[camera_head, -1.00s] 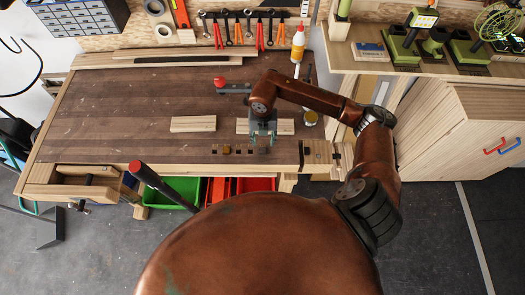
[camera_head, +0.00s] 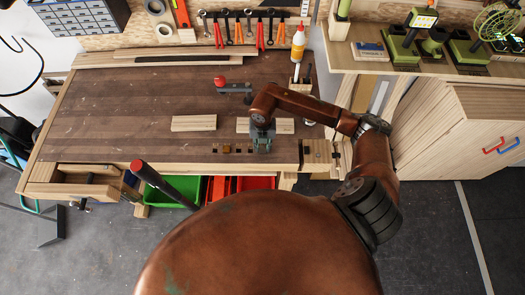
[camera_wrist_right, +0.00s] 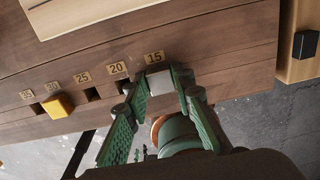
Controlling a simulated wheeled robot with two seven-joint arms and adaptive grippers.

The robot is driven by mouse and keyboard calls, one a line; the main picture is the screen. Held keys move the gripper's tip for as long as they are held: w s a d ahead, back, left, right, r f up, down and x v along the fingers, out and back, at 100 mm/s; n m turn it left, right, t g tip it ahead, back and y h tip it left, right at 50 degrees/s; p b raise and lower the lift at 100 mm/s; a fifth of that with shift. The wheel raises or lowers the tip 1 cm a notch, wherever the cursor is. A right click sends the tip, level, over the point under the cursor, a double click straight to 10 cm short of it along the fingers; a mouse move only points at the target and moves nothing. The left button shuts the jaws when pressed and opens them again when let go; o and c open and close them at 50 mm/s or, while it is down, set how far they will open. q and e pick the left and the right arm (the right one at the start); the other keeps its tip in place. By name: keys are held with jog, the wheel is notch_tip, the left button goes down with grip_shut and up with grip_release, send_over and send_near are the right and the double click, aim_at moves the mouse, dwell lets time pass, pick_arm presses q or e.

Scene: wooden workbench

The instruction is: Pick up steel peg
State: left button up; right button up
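The steel peg (camera_wrist_right: 158,83) is a pale grey block beside the label "15" in the right wrist view. My right gripper (camera_wrist_right: 163,88) is low over it, with one green finger on each side. The fingers look spread and close to the peg's sides; any contact is hard to make out. In the head view my right gripper (camera_head: 262,141) is at the bench's front edge and hides the peg. My left gripper is not in view.
A yellow-orange peg (camera_wrist_right: 58,105) stands near label "30", with an empty square hole (camera_wrist_right: 92,94) near "25". A wooden block (camera_head: 194,123) lies left on the workbench (camera_head: 120,110). A red-knobbed clamp (camera_head: 235,87) stands behind. Bins (camera_head: 180,188) are below the edge.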

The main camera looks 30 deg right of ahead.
aim_at(262, 150)
grip_shut()
jog(key=shift+r, duration=0.1)
jog(key=shift+r, duration=0.6)
notch_tip(262, 150, up, 5)
jog(key=shift+w+r, duration=0.1)
jog(key=shift+s+a+r+b, duration=0.2)
jog(key=shift+s+a+b, duration=0.15)
jog(key=shift+s, duration=0.15)
jog(key=s+a+b, duration=0.1)
jog(key=s+a, duration=0.3)
jog(key=s, duration=0.3)
jog(key=s+a, duration=0.5)
jog(key=s, duration=0.2)
notch_tip(262, 150, up, 7)
jog(key=p, duration=0.4)
jog(key=shift+s+d+p, duration=0.15)
jog(key=shift+s+p, duration=0.1)
jog(key=shift+p, duration=0.15)
